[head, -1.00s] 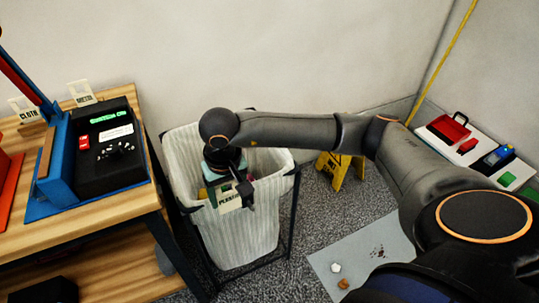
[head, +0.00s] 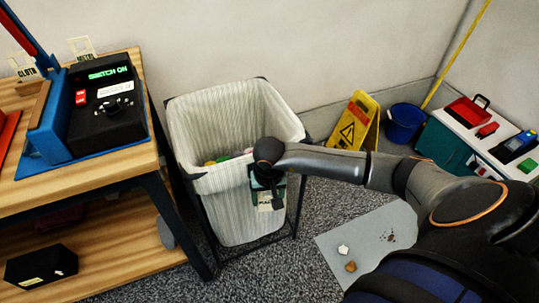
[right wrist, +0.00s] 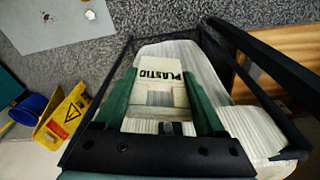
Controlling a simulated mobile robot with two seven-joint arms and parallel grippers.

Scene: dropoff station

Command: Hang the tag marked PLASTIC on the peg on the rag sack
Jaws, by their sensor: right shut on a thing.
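The rag sack (head: 237,215) is a white striped bag in a black frame on the floor, with coloured items inside. My right gripper (head: 267,190) is at the sack's front right, just below its rim. It is shut on the cream tag (head: 265,203); the right wrist view shows PLASTIC on this tag (right wrist: 160,76) between the green fingers. The tag lies in front of the sack's side (right wrist: 160,48). A small dark piece shows by the tag's lower end in that view; I cannot tell whether it is the peg. My left gripper is out of view.
A wooden bench (head: 115,185) stands left of the sack, with a black switch box (head: 108,100) and tags marked CLOTH (head: 25,66) and METAL (head: 82,48). A yellow floor sign (head: 355,122) and blue bucket (head: 403,122) stand right. A grey mat (head: 368,240) lies in front.

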